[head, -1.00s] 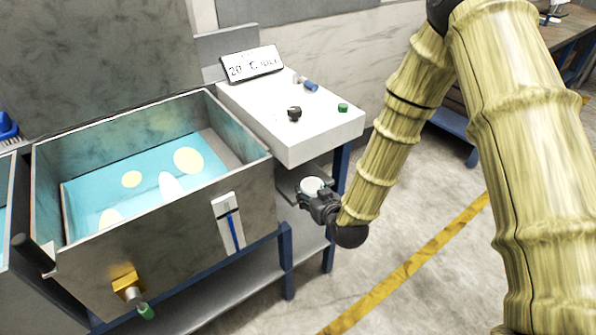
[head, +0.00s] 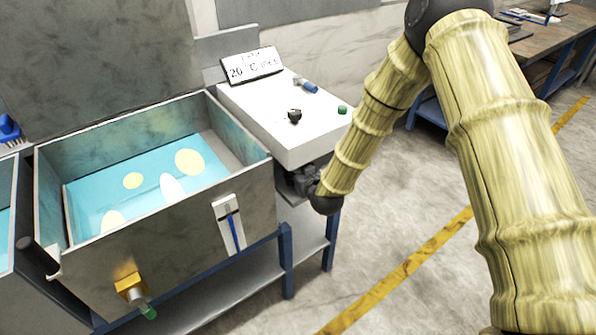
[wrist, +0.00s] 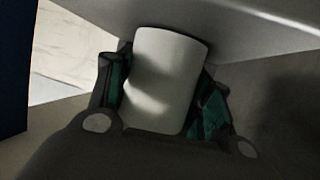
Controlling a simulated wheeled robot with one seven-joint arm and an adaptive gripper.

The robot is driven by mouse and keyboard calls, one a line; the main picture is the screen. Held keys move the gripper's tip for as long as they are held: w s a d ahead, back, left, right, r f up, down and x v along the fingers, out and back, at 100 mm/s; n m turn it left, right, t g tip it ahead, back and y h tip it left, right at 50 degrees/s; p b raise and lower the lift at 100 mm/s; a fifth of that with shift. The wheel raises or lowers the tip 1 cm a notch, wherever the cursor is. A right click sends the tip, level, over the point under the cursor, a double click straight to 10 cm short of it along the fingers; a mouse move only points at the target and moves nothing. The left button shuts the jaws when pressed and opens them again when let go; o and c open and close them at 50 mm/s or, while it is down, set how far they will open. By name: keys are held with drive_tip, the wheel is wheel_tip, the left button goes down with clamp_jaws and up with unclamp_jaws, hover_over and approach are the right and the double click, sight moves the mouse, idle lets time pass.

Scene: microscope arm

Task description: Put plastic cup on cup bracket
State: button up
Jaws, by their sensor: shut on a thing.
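The white plastic cup (wrist: 166,80) stands between the two dark, green-padded fingers of my gripper (wrist: 160,98) in the wrist view, which are shut on it. In the head view my gripper (head: 302,182) is tucked under the right side of the white control box, beside the tank's right wall. The cup is hidden there. In the wrist view the cup's far end is close to a grey surface above it; I cannot tell whether they touch. I cannot make out the cup bracket clearly in either view.
The white control box (head: 310,150) with knobs and a temperature display (head: 251,65) overhangs my gripper. A metal tank (head: 170,232) with blue water stands to its left. Blue table legs (head: 286,262) and a lower shelf (head: 225,290) are below. The floor at right is open.

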drive_tip(key=shift+f, duration=0.15)
drive_tip(key=o, duration=1)
drive_tip(key=shift+o, duration=0.2)
